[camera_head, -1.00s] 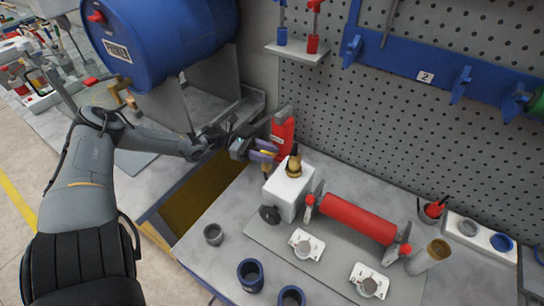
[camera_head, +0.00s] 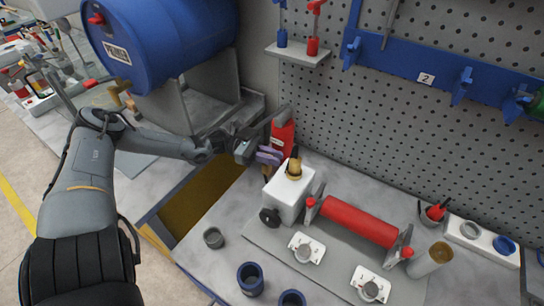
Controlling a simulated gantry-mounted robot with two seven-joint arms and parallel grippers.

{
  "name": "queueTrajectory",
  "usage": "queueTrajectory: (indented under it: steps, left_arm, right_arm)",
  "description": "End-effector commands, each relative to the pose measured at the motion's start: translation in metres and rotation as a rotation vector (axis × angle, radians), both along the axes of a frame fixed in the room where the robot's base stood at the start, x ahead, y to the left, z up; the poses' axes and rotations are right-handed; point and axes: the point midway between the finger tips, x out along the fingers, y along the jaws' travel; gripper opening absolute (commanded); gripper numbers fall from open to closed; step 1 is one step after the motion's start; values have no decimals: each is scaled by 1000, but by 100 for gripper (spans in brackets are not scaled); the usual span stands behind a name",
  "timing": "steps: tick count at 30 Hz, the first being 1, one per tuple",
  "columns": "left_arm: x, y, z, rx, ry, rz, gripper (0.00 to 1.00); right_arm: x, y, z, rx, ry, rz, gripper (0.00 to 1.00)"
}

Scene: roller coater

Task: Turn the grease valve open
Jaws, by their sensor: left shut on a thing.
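A small purple lever (camera_head: 268,154) with a brass-coloured part (camera_head: 267,170) below it sits in front of a red upright body (camera_head: 283,135), left of the white box. It looks like the grease valve's handle, but it is small and partly hidden. My left gripper (camera_head: 259,153) reaches in from the left and is shut on the purple lever. The fingers hide part of the lever, and its exact angle is hard to tell. My right gripper is not in view.
A white box (camera_head: 287,199) with a brass fitting on top stands just right of the gripper, beside a red roller (camera_head: 358,222). A perforated panel (camera_head: 400,130) rises behind. Several cups stand on the front bench.

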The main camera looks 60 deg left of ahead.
Motion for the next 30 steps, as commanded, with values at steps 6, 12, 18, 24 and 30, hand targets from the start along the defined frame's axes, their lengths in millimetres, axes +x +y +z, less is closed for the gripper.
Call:
queueTrajectory:
  steps: [6,12,18,24,30]
  left_arm:
    - [0,0,4,-1,2,51,0]
    - [1,1,8,-4,3,171,0]
    - [3,3,10,-6,3,347,0]
    - [5,6,9,-6,4,539,0]
    - [6,9,8,-7,4,729,0]
  right_arm:
    - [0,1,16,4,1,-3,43]
    - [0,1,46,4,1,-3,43]
    - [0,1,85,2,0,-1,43]
    - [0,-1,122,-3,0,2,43]
    - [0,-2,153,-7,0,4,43]
